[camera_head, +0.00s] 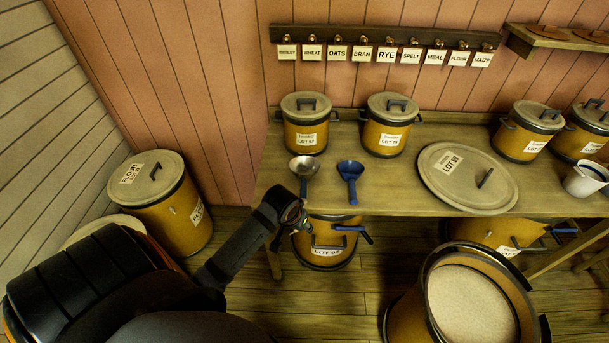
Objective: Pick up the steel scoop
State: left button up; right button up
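The steel scoop (303,168) lies on the wooden table near its front left edge, with its round bowl toward the wall and its narrow handle toward me. A blue scoop (350,174) lies just to its right, apart from it. My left gripper (301,219) is in front of the table edge, below the steel scoop's handle in the picture. It appears apart from the scoop. Its fingers are small, dark and partly hidden by the wrist, so I cannot tell if they are open. My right gripper is not in view.
Lidded yellow tubs (305,134) and a large round lid (440,190) stand or lie on the table (270,180). A white cup (580,181) is at the right. Tubs stand below, and an open grain bin (410,318) is in front. Labels hang on the wall.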

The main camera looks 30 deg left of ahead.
aim_at(303, 185)
pick_arm(q)
jog(key=w+a+r+n, duration=0.3)
jog(key=w+a+n, duration=0.2)
jog(key=w+a, duration=0.65)
jog(key=shift+t, duration=0.4)
jog(key=x, duration=0.3)
jog(key=w+d+x, duration=0.1)
jog(key=x, duration=0.3)
jog(key=d+x, duration=0.1)
jog(key=x, duration=0.3)
jog(key=shift+w+d+r+p, duration=0.15)
jog(key=shift+w+r+p, duration=0.1)
jog(key=shift+p, duration=0.1)
jog(key=shift+s+r, duration=0.1)
jog(key=shift+s, duration=0.05)
jog(key=c, duration=0.4)
grip_shut()
